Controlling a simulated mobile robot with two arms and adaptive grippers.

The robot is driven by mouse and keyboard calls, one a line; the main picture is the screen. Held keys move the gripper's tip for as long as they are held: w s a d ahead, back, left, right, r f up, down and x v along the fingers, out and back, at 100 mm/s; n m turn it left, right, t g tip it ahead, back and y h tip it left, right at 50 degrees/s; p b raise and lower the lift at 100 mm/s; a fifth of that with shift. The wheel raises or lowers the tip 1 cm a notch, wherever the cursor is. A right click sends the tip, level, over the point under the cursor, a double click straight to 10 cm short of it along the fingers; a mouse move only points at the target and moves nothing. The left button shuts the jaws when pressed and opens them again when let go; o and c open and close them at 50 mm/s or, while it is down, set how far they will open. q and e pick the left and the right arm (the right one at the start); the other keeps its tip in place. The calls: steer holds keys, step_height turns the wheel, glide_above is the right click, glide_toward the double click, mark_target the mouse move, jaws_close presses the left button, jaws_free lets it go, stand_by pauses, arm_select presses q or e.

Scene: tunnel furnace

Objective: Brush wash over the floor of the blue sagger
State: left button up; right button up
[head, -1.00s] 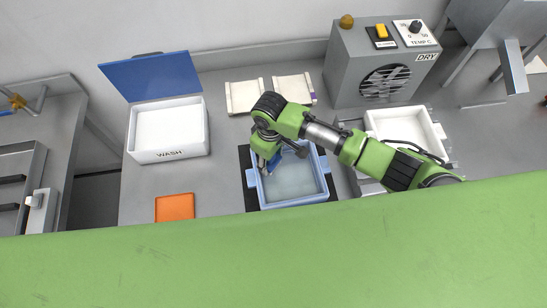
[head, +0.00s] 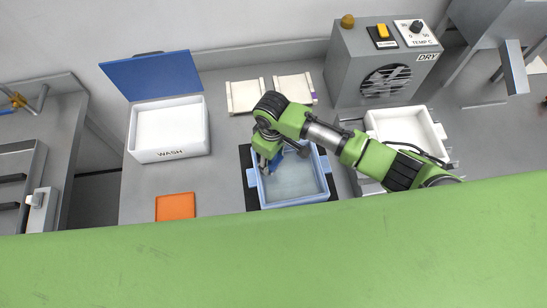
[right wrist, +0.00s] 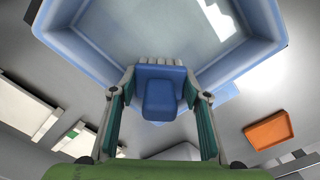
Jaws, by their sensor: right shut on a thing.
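The blue sagger (head: 325,192) sits on a black mat (head: 250,180) on the bench, in the middle of the head view. Its floor looks pale and wet-looking, and its wall also shows in the right wrist view (right wrist: 85,50). My right gripper (head: 268,165) is over the sagger's left back part. In the right wrist view, my right gripper (right wrist: 158,95) is shut on a blue brush (right wrist: 160,98), with pale bristles toward the sagger. Whether the bristles touch the floor I cannot tell. The white WASH box (head: 170,132) stands at left with its blue lid open. My left gripper is not in view.
An orange pad (head: 175,206) lies front left. Two pale slabs (head: 244,97) lie behind the sagger. A grey DRY heater (head: 365,60) stands back right. A white tray (head: 440,133) is at right, partly behind my right arm. The bench between the WASH box and sagger is clear.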

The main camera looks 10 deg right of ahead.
mark_target(274, 179)
steer(key=shift+w+d, duration=0.1)
steer(key=shift+d, duration=1)
steer(key=shift+s+a+f, duration=0.1)
steer(key=shift+s+a, duration=0.3)
steer(key=shift+s, duration=0.4)
steer(key=shift+s+a+r, duration=0.1)
steer(key=shift+s+a, duration=0.25)
steer(key=shift+s, duration=0.5)
steer(key=shift+s+a+f, duration=0.1)
steer(key=shift+s+a, duration=0.3)
steer(key=shift+s, duration=0.4)
steer(key=shift+w+d, duration=0.15)
steer(key=shift+d, duration=1.15)
steer(key=shift+a, duration=1.35)
steer(key=shift+r, duration=0.2)
step_height(274, 179, up, 6)
